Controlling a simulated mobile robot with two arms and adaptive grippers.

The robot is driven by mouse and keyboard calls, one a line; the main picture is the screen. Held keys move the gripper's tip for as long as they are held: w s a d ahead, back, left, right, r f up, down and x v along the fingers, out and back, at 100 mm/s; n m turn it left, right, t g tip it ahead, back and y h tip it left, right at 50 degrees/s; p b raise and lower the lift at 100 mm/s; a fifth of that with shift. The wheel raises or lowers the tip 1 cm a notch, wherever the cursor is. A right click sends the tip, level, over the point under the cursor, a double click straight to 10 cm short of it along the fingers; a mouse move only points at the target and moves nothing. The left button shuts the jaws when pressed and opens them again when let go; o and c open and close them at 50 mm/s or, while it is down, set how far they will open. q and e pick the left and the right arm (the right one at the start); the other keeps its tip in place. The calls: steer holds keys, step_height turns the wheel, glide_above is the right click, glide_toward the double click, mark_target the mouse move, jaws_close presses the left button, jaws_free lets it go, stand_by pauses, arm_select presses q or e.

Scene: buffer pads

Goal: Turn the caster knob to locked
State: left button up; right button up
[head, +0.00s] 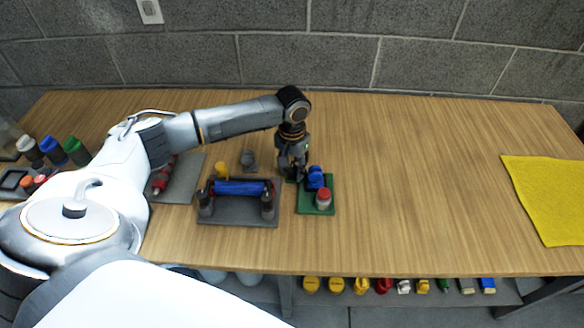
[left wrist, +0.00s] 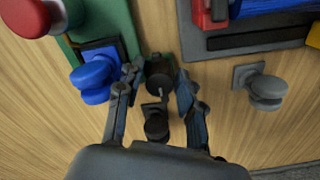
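The task's caster knob is not labelled, so I cannot tell which knob it is. My left gripper (head: 293,172) is at the far left corner of a green base (head: 326,209). In the left wrist view its fingers (left wrist: 158,85) are apart, on either side of a dark round knob (left wrist: 159,68); contact is unclear. A second dark knob (left wrist: 156,127) shows between the fingers, closer to the palm. A blue knob (left wrist: 91,76) is beside one finger on the green base, and a red knob (head: 323,195) stands near its front. My right gripper is not in view.
A dark grey tray (head: 236,216) holding a blue cylinder (head: 240,188) is left of the green base. A grey knob (head: 248,157) stands behind it. A yellow mat (head: 548,195) lies far right. The table between is clear.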

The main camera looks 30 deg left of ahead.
arm_select(q)
jaws_close()
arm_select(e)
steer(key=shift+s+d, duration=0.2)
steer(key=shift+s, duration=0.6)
